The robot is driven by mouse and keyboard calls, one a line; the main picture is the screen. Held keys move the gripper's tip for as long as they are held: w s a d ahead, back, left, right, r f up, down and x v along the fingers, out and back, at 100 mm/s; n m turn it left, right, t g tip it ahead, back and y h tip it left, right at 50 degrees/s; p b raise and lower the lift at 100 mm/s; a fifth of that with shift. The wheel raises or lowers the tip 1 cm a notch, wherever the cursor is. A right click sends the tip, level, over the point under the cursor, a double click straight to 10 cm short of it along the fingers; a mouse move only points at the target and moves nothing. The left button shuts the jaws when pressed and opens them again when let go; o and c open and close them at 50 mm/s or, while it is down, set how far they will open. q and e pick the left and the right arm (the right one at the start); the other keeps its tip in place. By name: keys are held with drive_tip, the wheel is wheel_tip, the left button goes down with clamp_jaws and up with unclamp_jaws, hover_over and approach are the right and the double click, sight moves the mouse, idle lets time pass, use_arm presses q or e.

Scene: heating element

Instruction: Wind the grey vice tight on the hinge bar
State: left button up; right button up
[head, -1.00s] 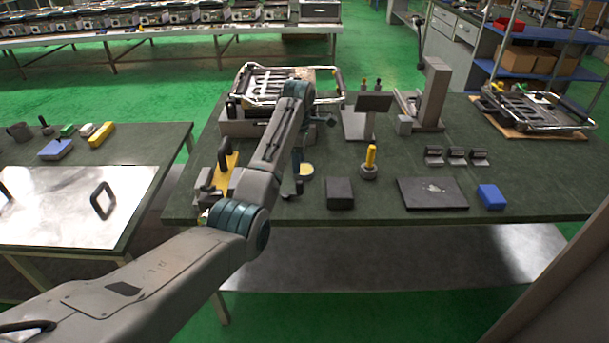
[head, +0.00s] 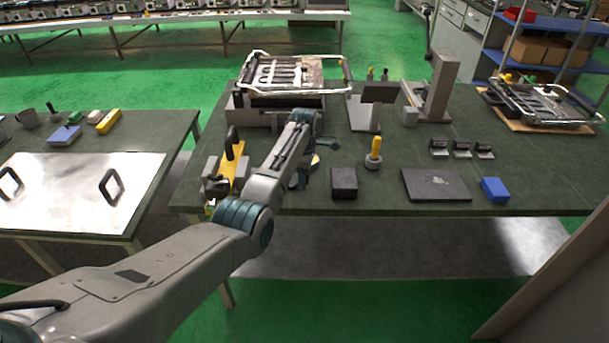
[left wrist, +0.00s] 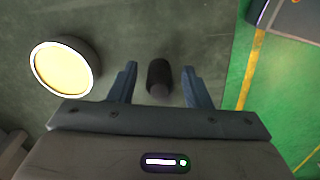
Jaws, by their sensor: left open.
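The grey vice (head: 211,169) stands at the left end of the green-topped table, with a yellow piece (head: 239,165) between its grey blocks and a black upright handle (head: 232,142) beside it. I cannot tell which part is the hinge bar. My left gripper (head: 304,176) is low over the table, right of the vice, partly hidden by my arm. In the left wrist view, my left gripper (left wrist: 159,85) is open, its blue fingers either side of a dark round knob (left wrist: 159,77), with gaps on both sides. The knob may be the vice's crank grip. My right gripper is out of view.
A round tin with a pale yellow top (left wrist: 62,68) is close left of the fingers in the wrist view. A framed unit (head: 290,78) stands behind.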

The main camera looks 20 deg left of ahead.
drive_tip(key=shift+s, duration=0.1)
use_arm(q)
drive_tip(key=shift+c, duration=0.6)
clamp_jaws()
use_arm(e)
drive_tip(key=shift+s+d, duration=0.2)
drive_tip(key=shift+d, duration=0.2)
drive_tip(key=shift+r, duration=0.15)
